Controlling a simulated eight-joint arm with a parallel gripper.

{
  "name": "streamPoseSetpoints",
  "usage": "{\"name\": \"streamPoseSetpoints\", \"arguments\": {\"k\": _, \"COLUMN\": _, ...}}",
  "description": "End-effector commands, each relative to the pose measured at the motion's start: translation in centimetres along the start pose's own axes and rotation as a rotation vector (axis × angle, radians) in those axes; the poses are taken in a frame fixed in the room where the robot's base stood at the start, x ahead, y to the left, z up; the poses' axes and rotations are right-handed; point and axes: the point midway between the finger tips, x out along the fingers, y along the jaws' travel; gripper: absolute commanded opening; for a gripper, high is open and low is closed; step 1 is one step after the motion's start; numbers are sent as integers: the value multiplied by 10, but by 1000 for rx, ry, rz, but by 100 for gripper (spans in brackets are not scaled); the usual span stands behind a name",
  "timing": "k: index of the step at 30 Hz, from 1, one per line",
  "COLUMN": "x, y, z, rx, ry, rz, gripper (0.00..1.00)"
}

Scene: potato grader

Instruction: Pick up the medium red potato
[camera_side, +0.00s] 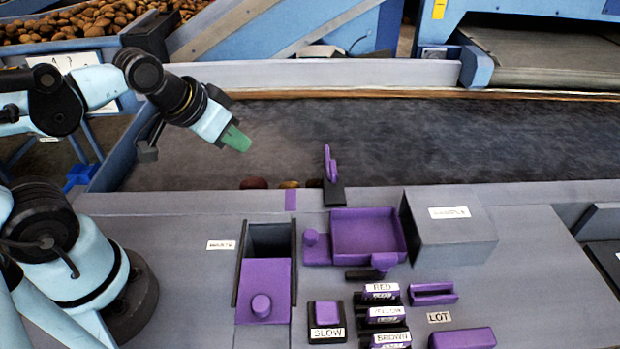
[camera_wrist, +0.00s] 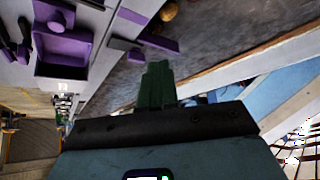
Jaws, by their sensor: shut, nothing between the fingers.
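My gripper (camera_side: 236,138) is shut and empty, its green fingers held above the dark belt. In the wrist view the fingers (camera_wrist: 157,85) also look closed together. Just past the belt's near edge in the side view, the tops of a few potatoes show: a dark reddish one (camera_side: 255,183), a yellowish one (camera_side: 288,184), and a brownish one beside the upright purple paddle. They lie below and to the right of my gripper, apart from it. Their lower parts are hidden by the edge, so I cannot tell their size. The wrist view shows a yellow-brown potato (camera_wrist: 168,11) at the top.
The purple paddle (camera_side: 330,163) stands at the belt's near edge. On the grey bench are a purple tray (camera_side: 368,233), a slot with a purple sliding lid (camera_side: 262,285), a grey box (camera_side: 450,228) and labelled purple blocks. The belt (camera_side: 430,140) is mostly bare.

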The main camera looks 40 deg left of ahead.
Motion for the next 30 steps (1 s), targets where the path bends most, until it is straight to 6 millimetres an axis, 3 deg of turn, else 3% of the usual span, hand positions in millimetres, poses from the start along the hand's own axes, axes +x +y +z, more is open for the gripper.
{"name": "streamPoseSetpoints", "arguments": {"k": 5, "x": 0, "y": 0, "z": 0, "rx": 0, "ry": 0, "rz": 0, "gripper": 2}}
{"name": "streamPoseSetpoints", "arguments": {"k": 21, "x": 0, "y": 0, "z": 0, "rx": 0, "ry": 0, "rz": 0, "gripper": 82}}
{"name": "streamPoseSetpoints", "arguments": {"k": 30, "x": 0, "y": -1, "z": -1, "rx": 2, "ry": -5, "rz": -1, "gripper": 82}}
